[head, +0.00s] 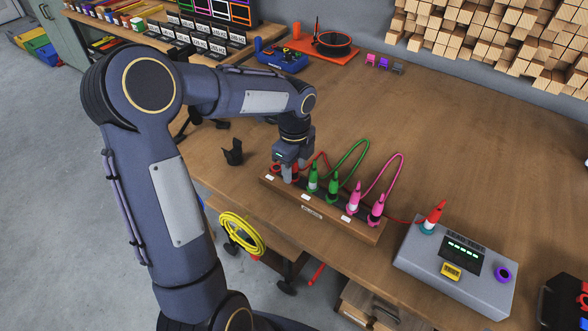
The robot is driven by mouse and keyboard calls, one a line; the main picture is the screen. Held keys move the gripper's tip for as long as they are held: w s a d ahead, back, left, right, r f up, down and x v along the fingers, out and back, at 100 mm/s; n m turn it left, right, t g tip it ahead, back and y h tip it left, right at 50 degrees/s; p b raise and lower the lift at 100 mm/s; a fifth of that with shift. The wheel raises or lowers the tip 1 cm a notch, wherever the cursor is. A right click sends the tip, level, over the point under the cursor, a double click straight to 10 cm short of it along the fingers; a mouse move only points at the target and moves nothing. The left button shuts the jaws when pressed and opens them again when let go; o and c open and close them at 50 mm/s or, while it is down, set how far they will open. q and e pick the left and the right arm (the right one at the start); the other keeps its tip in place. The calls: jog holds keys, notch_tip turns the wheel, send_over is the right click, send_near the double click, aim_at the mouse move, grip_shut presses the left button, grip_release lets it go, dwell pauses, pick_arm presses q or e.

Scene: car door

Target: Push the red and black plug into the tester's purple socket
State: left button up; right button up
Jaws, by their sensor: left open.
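The tester (415,259) is a grey box at the right of the bench, with a lit display and a yellow part. Its purple socket (502,274) is a round ring on the right of its top. A red plug with a teal band (435,216) stands at the tester's back left edge, with a red cable running left from it. My left gripper (291,165) is open, pointing down over the left end of the wooden plug rack. Red parts (277,168) show beside its fingers; I cannot tell whether they are the red and black plug, as the gripper hides much there.
The wooden rack (335,217) holds green and pink plugs with looping cables, right beside my left gripper. A black clip-like piece (233,152) lies left of it. A yellow cable coil (241,233) hangs at the bench edge. The bench behind the rack is clear.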

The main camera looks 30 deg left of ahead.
pick_arm(q)
jog(key=shift+c, duration=0.4)
grip_shut()
jog(key=shift+r, duration=0.1)
jog(key=shift+r, duration=0.5)
notch_tip(320, 180, up, 2)
jog(key=shift+r+p, duration=0.25)
jog(key=shift+p, duration=0.05)
jog(key=s+d+r, duration=0.7)
jog(key=s+r, duration=0.2)
jog(key=s, duration=0.2)
jog(key=shift+s+d+r, duration=0.2)
jog(key=shift+s+d, duration=0.1)
jog(key=shift+s, duration=0.1)
